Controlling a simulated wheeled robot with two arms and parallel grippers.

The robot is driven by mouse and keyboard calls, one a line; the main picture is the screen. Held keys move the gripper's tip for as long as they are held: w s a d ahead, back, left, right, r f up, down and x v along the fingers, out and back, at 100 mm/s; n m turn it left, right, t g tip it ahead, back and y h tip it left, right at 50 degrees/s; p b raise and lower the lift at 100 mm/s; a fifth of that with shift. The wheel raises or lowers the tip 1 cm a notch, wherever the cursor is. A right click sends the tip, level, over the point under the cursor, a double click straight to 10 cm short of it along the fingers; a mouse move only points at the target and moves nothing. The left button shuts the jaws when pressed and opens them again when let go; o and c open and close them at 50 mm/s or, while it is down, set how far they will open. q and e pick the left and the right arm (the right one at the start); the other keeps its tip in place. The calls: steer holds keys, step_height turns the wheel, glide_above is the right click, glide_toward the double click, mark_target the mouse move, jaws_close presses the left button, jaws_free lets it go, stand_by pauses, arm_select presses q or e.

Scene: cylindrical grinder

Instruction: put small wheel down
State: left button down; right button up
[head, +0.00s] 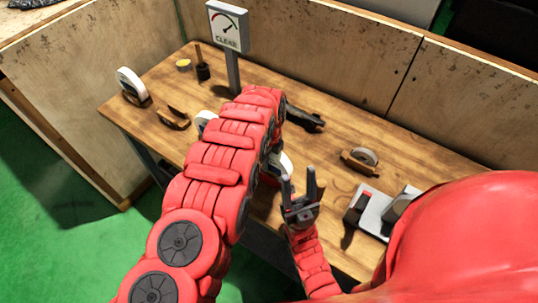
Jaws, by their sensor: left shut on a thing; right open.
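My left arm (215,175) reaches over the table and bends down at its far end. Its jaws are largely hidden behind its own links. A pale-rimmed wheel (283,163), which I take for the small wheel, shows partly beside that arm end, at the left gripper. I cannot tell whether it touches the table. My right gripper (299,187) is open and empty, fingers pointing up the picture, just to the right of and below that wheel. Another pale wheel (204,119) is partly hidden behind the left arm.
On the wooden table (400,140) stand a large white wheel (128,83), a wooden cradle (173,118), a grey wheel (363,156) in a holder, and a dark tool (306,118). A gauge sign (229,27) stands behind. A grey machine (375,208) is at right.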

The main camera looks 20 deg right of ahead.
arm_select(q)
steer(key=c, duration=0.5)
jaws_free()
steer(key=shift+r, duration=0.15)
steer(key=shift+r+b, duration=0.45)
steer(key=shift+r, duration=0.35)
step_height(320, 180, up, 4)
steer(key=shift+f+b, duration=0.1)
steer(key=shift+b, duration=0.8)
step_height(320, 180, up, 6)
steer(key=p, duration=0.5)
steer(key=shift+s+r+p, duration=0.15)
steer(key=shift+r+p, duration=0.15)
steer(key=shift+r, duration=0.1)
steer(key=shift+f, duration=0.1)
